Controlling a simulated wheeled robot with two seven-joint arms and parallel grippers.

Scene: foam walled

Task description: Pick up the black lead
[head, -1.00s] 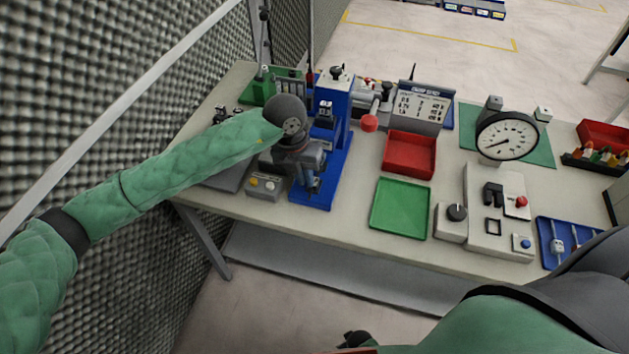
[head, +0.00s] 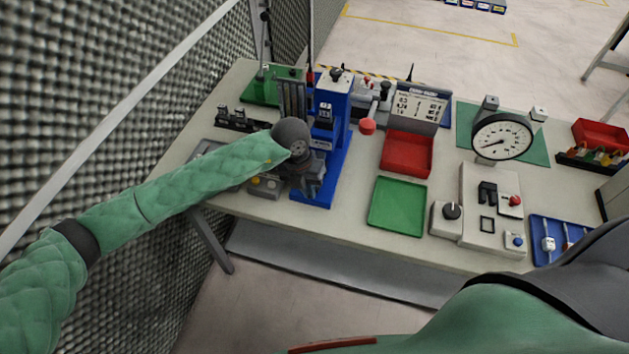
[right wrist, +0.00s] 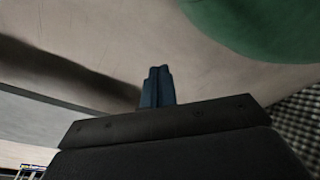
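I cannot pick out the black lead for certain in these frames. A rack with dark upright strips (head: 292,98) stands at the back left of the bench, behind my left wrist. My left gripper (head: 310,192) points down at the front edge of the blue stand (head: 337,160), beside a grey button box (head: 264,186). My own wrist partly hides its fingers, so its opening is unclear. My right gripper (right wrist: 158,72) shows only in the right wrist view. Its blue fingers are close together with nothing seen between them.
The bench also holds a red tray (head: 407,154), an empty green tray (head: 397,206), a dial gauge (head: 502,137), a grey control panel (head: 492,212) and a blue tray with small tools (head: 552,240).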

